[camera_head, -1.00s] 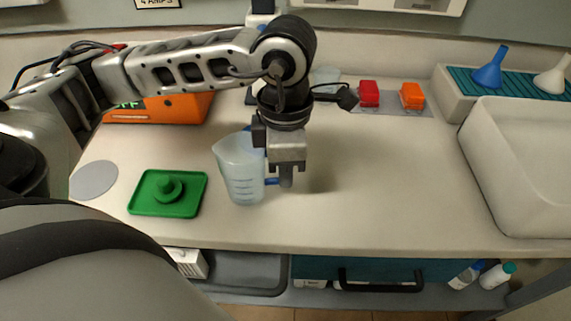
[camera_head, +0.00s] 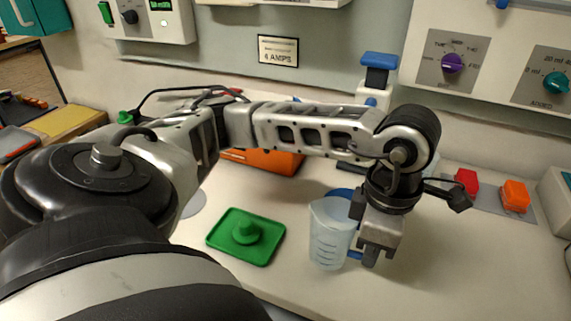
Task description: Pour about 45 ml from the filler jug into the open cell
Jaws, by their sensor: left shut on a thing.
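The filler jug (camera_head: 328,238) is a pale, translucent jug with graduation marks. It stands upright or nearly so, right of the green tray. My left gripper (camera_head: 370,257) points down on the jug's right side and is shut on its blue handle (camera_head: 355,255). I cannot tell whether the jug's base touches the bench. The liquid level in it is not clear. A green knobbed cap (camera_head: 245,231) sits on the green tray (camera_head: 270,257). An open cell is not recognisable; part of the bench behind my arm is hidden. My right gripper is not in view.
An orange box (camera_head: 270,161) stands behind my left arm. A blue-topped stand (camera_head: 379,61) rises behind my elbow. A red block (camera_head: 466,181) and an orange block (camera_head: 514,196) are at the right. Wall panels carry a purple knob (camera_head: 452,62) and a teal knob (camera_head: 555,83). The front-right bench (camera_head: 460,270) is clear.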

